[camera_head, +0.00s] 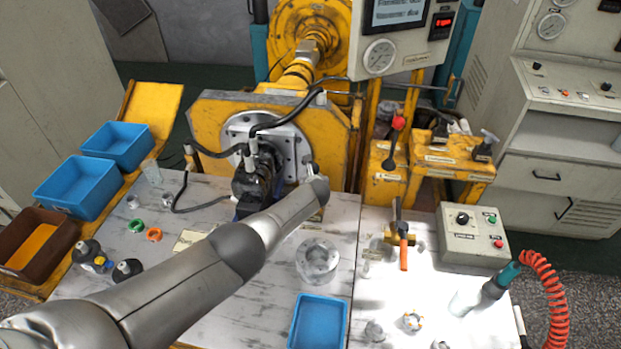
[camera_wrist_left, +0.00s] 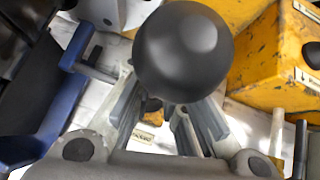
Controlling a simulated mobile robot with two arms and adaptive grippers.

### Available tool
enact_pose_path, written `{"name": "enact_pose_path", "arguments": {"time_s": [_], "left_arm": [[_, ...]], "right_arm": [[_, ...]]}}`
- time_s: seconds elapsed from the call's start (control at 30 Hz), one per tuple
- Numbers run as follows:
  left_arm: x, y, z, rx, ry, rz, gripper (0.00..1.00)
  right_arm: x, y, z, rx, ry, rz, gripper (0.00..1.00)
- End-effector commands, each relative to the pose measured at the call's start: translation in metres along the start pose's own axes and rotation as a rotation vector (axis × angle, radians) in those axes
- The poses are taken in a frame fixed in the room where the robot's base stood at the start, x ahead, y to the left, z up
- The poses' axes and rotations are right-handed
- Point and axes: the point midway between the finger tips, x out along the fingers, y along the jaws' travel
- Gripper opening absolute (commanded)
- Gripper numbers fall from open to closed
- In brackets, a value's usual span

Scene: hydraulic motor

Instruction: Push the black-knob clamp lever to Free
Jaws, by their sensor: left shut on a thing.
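A round black knob (camera_wrist_left: 183,50) fills the upper middle of the left wrist view, close to the camera. My left gripper (camera_wrist_left: 158,112) has its two fingers on either side below this knob and is shut on the clamp lever. The knob hides most of the grip and the lever's stem. In the head view my left arm reaches in from the lower left to beside the motor (camera_head: 258,170). I cannot read the lever's position marks. My right gripper is in neither view.
A yellow block with a red-ball lever (camera_head: 398,122) stands right of my wrist. Hoses arch over the motor.

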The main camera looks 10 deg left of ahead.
Motion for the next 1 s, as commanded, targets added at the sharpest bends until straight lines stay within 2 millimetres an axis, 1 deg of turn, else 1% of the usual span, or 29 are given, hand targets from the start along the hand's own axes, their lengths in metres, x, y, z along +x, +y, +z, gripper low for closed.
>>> {"name": "enact_pose_path", "arguments": {"time_s": [0.1,0.2,0.3,0.47,0.73,0.9,0.93,1.0], "left_arm": [[0.003,0.001,0.004,0.007,0.039,0.01,0.0],[0.004,0.001,0.004,0.012,0.069,0.013,0.0],[0.004,0.0,0.005,0.015,0.092,0.013,0.0],[0.004,-0.001,0.005,0.019,0.113,0.013,0.0],[0.003,-0.002,0.006,0.02,0.118,0.012,0.0],[0.003,-0.002,0.007,0.02,0.118,0.012,0.0],[0.003,-0.002,0.007,0.02,0.118,0.012,0.15],[0.003,-0.002,0.007,0.02,0.118,0.011,0.24]], "right_arm": [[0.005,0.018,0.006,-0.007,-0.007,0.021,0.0],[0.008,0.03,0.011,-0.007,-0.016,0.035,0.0],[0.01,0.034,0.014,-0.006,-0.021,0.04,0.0],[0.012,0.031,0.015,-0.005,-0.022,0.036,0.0],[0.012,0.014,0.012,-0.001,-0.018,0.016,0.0],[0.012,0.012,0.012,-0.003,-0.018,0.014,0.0],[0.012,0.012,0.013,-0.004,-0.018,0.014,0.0],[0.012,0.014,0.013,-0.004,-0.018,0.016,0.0]]}}
